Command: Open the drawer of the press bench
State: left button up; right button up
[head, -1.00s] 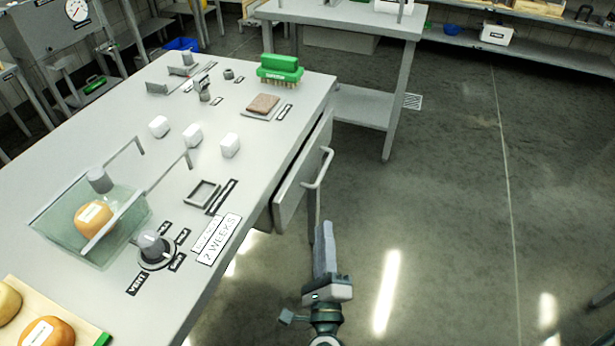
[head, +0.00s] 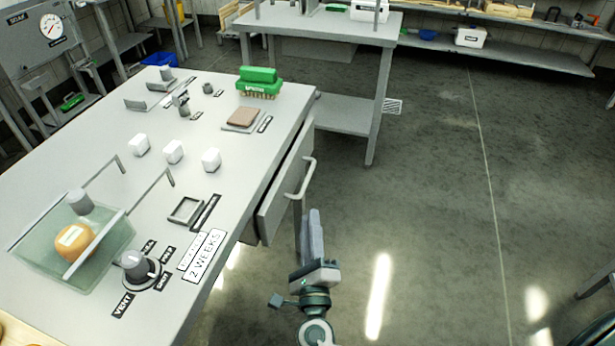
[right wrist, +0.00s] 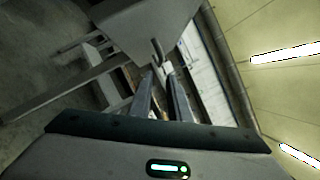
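The press bench (head: 100,155) fills the left of the head view. Its drawer (head: 277,200) is on the right side, with a grey bar handle (head: 308,172). A dark gap shows between the drawer front and the bench top; how far the drawer stands out is hard to tell. My left gripper is not in view.
On the bench are a glass tank (head: 105,245) with a cheese wheel, a dial knob (head: 136,266), white blocks (head: 173,151) and a green brush (head: 259,82). Another table (head: 330,25) stands behind. The floor (head: 430,200) to the right is clear.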

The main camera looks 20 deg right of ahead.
aim_at(308, 177)
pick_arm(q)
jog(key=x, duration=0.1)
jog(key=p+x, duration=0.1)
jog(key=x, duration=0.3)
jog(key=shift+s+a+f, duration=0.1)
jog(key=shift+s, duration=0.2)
pick_arm(e)
jog(key=x, duration=1.2)
jog(key=shift+w+d+r, duration=0.1)
jog(key=shift+w, duration=0.25)
grip_shut()
